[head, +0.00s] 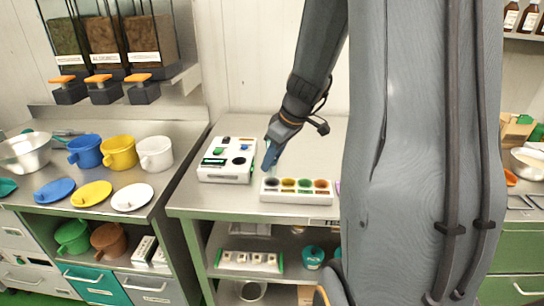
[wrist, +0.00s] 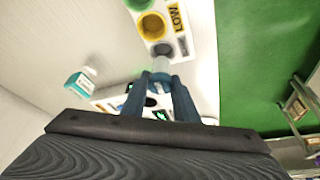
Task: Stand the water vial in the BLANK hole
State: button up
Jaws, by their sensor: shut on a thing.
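My gripper (head: 269,158) is above the metal counter, between a white device and a white rack. In the wrist view my gripper (wrist: 160,85) is shut on a pale, clear vial (wrist: 161,66), taken as the water vial. The vial's far end overlaps the end of the white rack (wrist: 183,18), by its grey label; whether it touches or enters a hole cannot be told. In the head view the rack (head: 298,197) has a row of dark, yellow, green and orange spots. No BLANK lettering is readable; the yellow hole is marked LOW.
The white device (head: 226,174) has a dark display and a green button, left of my gripper. A small teal-and-white item (wrist: 80,84) lies near it. Coloured mugs and lids (head: 92,194) stand on the left counter. My arm hides the right part of the middle counter.

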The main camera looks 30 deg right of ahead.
aim_at(272, 172)
jog(key=shift+f+b, duration=1)
jog(key=shift+f, duration=0.8)
jog(key=shift+b, duration=0.55)
jog(key=shift+f+b, duration=0.55)
jog(key=shift+b, duration=0.1)
dwell(0.3)
jog(key=o, duration=0.8)
jog(key=shift+s, duration=0.1)
jog(key=shift+c, duration=0.2)
jog(key=p+v, duration=0.6)
jog(key=v, duration=0.5)
dwell(0.4)
